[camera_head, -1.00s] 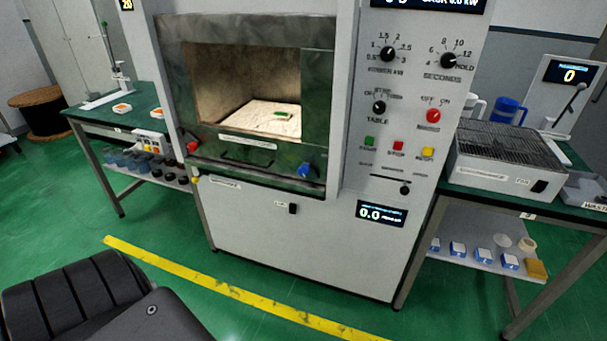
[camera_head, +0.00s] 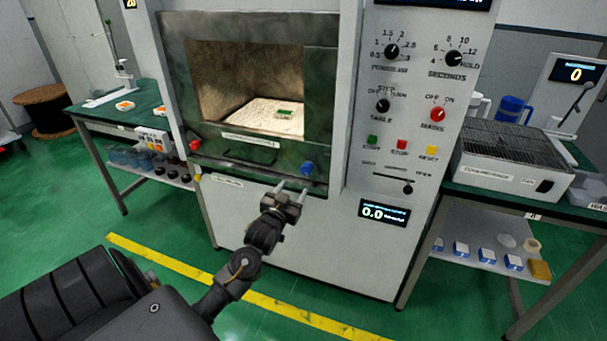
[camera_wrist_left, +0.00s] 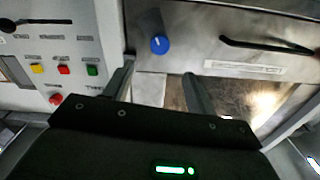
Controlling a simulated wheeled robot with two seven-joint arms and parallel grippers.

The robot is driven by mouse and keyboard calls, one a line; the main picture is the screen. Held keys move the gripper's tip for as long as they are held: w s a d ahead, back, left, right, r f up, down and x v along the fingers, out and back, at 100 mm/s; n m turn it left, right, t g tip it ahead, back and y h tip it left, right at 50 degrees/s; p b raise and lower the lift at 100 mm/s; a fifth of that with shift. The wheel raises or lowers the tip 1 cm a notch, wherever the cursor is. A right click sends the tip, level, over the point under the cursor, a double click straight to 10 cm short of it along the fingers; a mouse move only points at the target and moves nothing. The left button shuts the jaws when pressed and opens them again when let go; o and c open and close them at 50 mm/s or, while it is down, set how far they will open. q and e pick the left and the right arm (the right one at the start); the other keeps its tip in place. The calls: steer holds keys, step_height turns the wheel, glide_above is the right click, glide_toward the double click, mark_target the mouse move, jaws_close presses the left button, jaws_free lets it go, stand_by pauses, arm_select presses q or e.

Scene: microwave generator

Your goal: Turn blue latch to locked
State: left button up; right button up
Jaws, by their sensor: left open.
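The blue latch (camera_head: 307,168) is a small knob at the lower right of the microwave door (camera_head: 230,133). It also shows in the left wrist view (camera_wrist_left: 159,44), upper middle, beyond the fingers. A red knob (camera_head: 194,145) sits at the door's lower left. My left gripper (camera_head: 292,188) is open and empty, just below and slightly left of the blue latch, apart from it. In the left wrist view its two fingers (camera_wrist_left: 158,80) stand apart with nothing between them touching. My right gripper is not in view.
The control panel (camera_head: 415,110) with dials and coloured buttons is right of the door. A black door handle (camera_head: 250,154) lies left of the latch. A side table with a wire-topped box (camera_head: 515,155) stands at right. The floor in front is clear.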

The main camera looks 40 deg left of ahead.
mark_target(305, 171)
arm_select(q)
steer(key=x, duration=1)
steer(key=shift+w, duration=0.1)
steer(key=shift+c, duration=0.2)
steer(key=shift+p, duration=0.3)
steer(key=c, duration=1)
